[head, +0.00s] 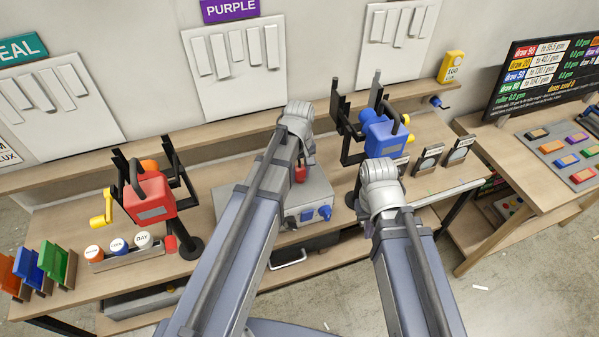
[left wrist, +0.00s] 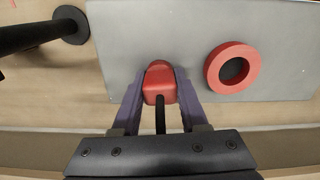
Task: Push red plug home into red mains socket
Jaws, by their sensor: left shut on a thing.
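The red plug (left wrist: 160,82) sits between the two fingers of my left gripper (left wrist: 160,92), which is shut on it. A black cable runs from the plug toward the wrist. The red round socket (left wrist: 232,68), a raised ring with a dark opening, is on the grey panel to the right of the plug, with a gap between them. I cannot tell how far the plug is from the panel. In the head view, a bit of red (head: 300,174) shows below my left wrist. My right arm's wrist (head: 380,178) is in the head view, but its fingers are hidden.
The grey box (head: 260,208) stands on the wooden bench, with blue fittings (head: 308,214) on its front. A red cranked device (head: 150,197) is to the left and a blue one (head: 384,138) to the right. A black post base (left wrist: 70,24) stands beside the panel.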

